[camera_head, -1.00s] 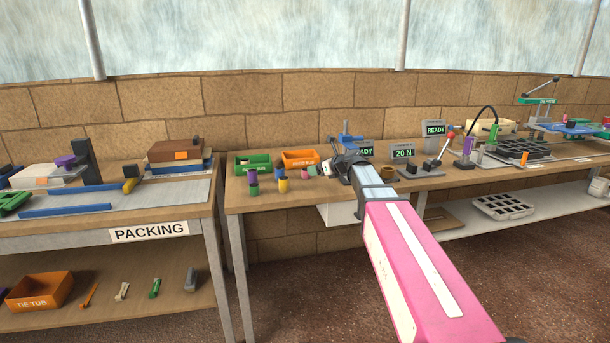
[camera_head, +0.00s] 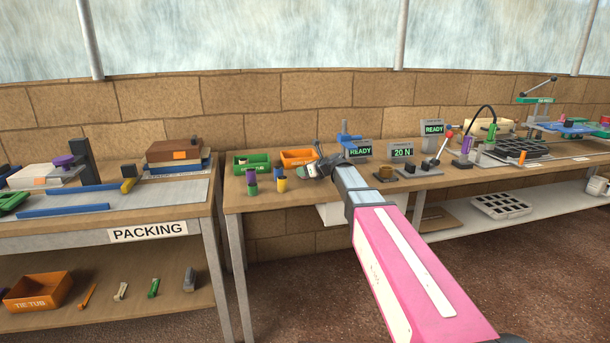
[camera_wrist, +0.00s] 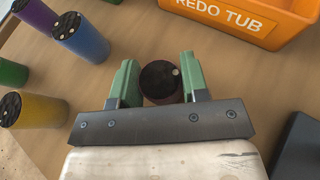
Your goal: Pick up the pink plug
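In the wrist view, an upright plug (camera_wrist: 161,95) with a dark top and a dim reddish-brown, shaded side stands between my fingers. It is at the place where a pink plug showed earlier; its colour is hard to read in the shade. My gripper (camera_wrist: 160,78) has its two green fingers apart, one on each side of this plug. They are very close to its sides, and I cannot tell whether they touch. In the head view my gripper (camera_head: 312,170) is low over the bench in front of the orange tub, hiding most of the plug.
Purple (camera_wrist: 40,18), blue (camera_wrist: 82,42), green (camera_wrist: 10,73) and yellow (camera_wrist: 42,110) plugs stand left of my gripper. The orange redo tub (camera_wrist: 230,22) is close behind to the right. A green tub (camera_head: 252,165) is farther left. Fixtures and displays (camera_head: 402,151) stand right.

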